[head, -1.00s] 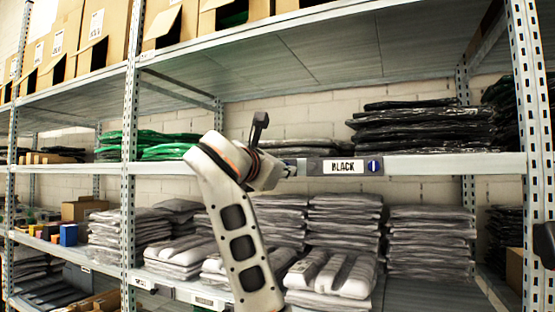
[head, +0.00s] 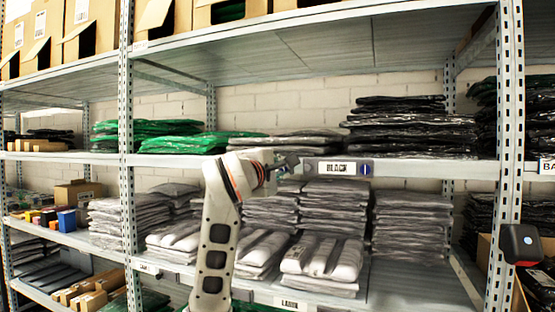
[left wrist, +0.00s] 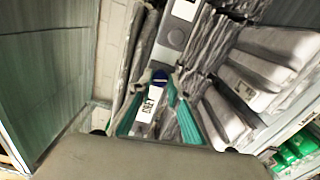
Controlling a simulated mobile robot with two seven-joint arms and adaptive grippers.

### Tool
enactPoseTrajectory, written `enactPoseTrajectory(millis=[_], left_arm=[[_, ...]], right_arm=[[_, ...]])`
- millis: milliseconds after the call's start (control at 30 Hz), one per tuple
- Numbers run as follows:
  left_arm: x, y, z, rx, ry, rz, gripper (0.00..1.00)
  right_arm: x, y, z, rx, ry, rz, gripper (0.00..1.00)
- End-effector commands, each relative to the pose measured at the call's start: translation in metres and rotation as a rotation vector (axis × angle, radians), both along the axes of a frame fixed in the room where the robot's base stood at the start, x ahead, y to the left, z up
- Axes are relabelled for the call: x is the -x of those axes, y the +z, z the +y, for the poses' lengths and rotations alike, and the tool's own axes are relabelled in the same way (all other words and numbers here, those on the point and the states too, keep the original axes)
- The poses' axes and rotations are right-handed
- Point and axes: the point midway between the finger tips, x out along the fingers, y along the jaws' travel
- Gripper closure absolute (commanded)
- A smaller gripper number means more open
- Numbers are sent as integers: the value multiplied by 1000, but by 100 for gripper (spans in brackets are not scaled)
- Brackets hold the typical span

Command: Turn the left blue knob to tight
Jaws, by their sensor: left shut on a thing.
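The white label reading BLACK (head: 343,168) is on the shelf's front edge, with a blue knob (head: 365,169) at its right end. My left gripper (head: 289,163) is at the label holder's left end, its arm rising from below. It is shut on the left blue knob, which the gripper hides in the head view. In the left wrist view the teal fingers (left wrist: 153,103) lie on both sides of the label (left wrist: 149,104), seen turned sideways. A blue knob (left wrist: 160,75) shows beyond its far end. My right gripper is not in view.
Black bagged garments (head: 410,125) and green ones (head: 150,135) lie on the shelf above the label. Grey bagged stacks (head: 335,215) lie on the shelf below. A perforated upright (head: 508,150) and a dark device (head: 520,244) stand at the right.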

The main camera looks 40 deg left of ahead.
Motion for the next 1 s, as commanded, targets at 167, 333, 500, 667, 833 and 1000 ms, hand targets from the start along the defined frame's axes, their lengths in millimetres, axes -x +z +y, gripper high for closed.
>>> enactPoseTrajectory(millis=[167,333,500,667,833,1000], left_arm=[[1,3,1,-125,1,31,100],[0,2,1,-211,1,53,100],[0,0,0,-263,1,65,100],[0,0,0,-286,0,71,100],[0,-1,0,-291,0,72,100],[0,-1,0,-291,0,71,100]], right_arm=[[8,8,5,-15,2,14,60],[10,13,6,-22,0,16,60],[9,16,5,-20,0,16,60],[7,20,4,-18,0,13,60],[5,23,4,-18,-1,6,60],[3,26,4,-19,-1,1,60]])
